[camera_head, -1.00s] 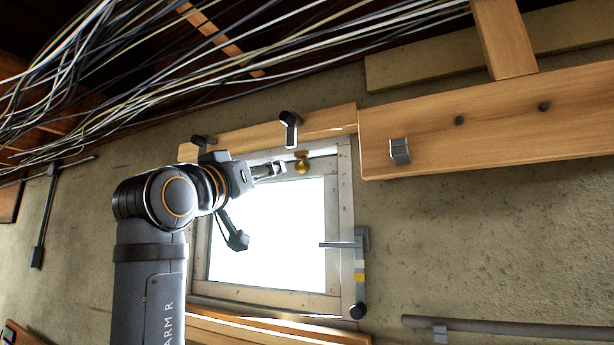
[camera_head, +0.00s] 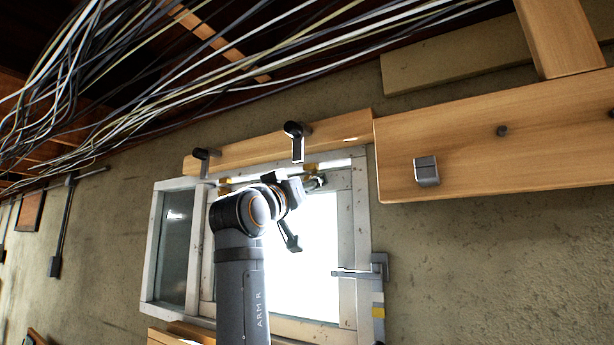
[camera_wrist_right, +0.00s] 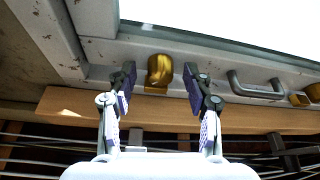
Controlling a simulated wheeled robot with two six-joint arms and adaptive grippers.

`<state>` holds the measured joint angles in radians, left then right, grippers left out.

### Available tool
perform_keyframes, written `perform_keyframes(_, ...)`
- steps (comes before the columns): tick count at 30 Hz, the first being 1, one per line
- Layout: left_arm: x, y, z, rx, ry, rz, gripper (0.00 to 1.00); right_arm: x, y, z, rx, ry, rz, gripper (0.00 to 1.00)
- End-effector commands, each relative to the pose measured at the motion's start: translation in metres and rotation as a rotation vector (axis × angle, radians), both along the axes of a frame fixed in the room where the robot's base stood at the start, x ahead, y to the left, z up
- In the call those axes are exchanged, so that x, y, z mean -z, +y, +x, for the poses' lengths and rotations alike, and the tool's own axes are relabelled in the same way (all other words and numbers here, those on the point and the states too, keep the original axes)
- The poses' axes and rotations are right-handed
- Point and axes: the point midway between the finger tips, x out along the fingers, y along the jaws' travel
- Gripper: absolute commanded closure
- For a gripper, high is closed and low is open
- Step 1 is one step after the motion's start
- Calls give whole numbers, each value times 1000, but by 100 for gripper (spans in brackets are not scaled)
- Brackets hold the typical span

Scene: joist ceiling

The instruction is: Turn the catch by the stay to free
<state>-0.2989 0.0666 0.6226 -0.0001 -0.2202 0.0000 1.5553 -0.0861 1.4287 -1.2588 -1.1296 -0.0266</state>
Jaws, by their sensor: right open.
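The brass catch (camera_wrist_right: 160,67) shows in the right wrist view, on the pale window frame beside the wooden beam. My right gripper (camera_wrist_right: 160,77) is open, with one finger on each side of this catch; I cannot tell whether either finger touches it. In the head view my right gripper (camera_head: 303,211) is at the top of the window, and the catch is hidden behind it or too small to make out. A grey metal bracket, likely the stay (camera_head: 378,268), is at the window's right side. My left gripper is not in view.
A second brass fitting (camera_wrist_right: 313,92) and a grey pull handle (camera_wrist_right: 254,86) sit along the same frame. Dark hooks (camera_head: 297,140) hang over the window from the wooden beam (camera_head: 340,130). A glazed panel (camera_head: 176,245) stands at the left. Cables crowd the ceiling.

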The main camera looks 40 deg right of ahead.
Motion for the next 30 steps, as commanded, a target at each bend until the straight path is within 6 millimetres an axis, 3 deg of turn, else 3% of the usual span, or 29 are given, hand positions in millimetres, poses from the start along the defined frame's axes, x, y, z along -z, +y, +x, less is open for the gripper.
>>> perform_keyframes(9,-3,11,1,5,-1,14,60,-1,-4,2,-1,0,0,49)
perform_keyframes(21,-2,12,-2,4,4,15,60,-1,-3,2,-1,0,0,100)
perform_keyframes(30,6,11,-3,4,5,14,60,-1,-5,-1,-1,147,-62,100)
